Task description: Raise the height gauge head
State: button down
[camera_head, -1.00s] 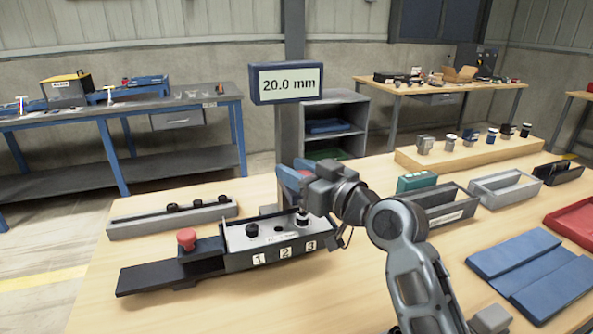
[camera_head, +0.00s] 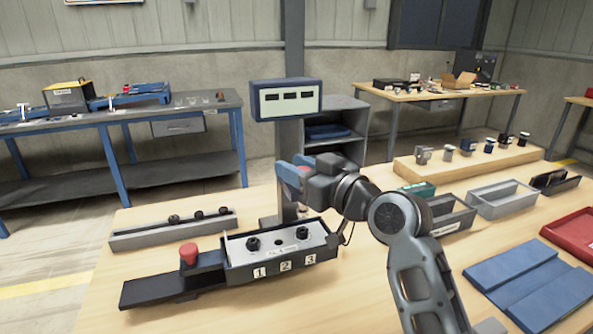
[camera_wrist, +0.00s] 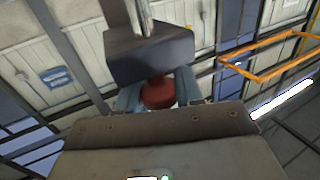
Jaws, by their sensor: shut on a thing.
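The height gauge has a grey column (camera_head: 290,142) and a blue-framed display (camera_head: 286,99) showing dashes. My gripper (camera_head: 297,171) is in front of the column, above the numbered fixture. In the wrist view my gripper (camera_wrist: 157,98) is shut on a red round knob (camera_wrist: 157,91), one blue-grey finger on each side. A dark grey block (camera_wrist: 150,52) sits against the knob. The fixture (camera_head: 285,265) has positions 1, 2 and 3. One black part (camera_head: 253,244) stands at the left and another (camera_head: 303,232) at the right. My wrist hides part of the gauge.
A red button (camera_head: 188,252) stands left of the fixture. A grey tray (camera_head: 175,231) with several black parts lies behind it. Grey bins (camera_head: 502,199), a blue folded mat (camera_head: 533,278) and a red tray (camera_head: 580,232) lie at the right.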

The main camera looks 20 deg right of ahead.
jog(key=shift+r, duration=0.6)
jog(key=c, duration=0.9)
grip_release()
jog(key=shift+o, duration=0.6)
jog(key=shift+f, duration=0.2)
jog(key=b+v, duration=0.1)
jog(key=v, duration=0.6)
jog(key=shift+s+b, duration=0.4)
jog(key=shift+d, duration=0.15)
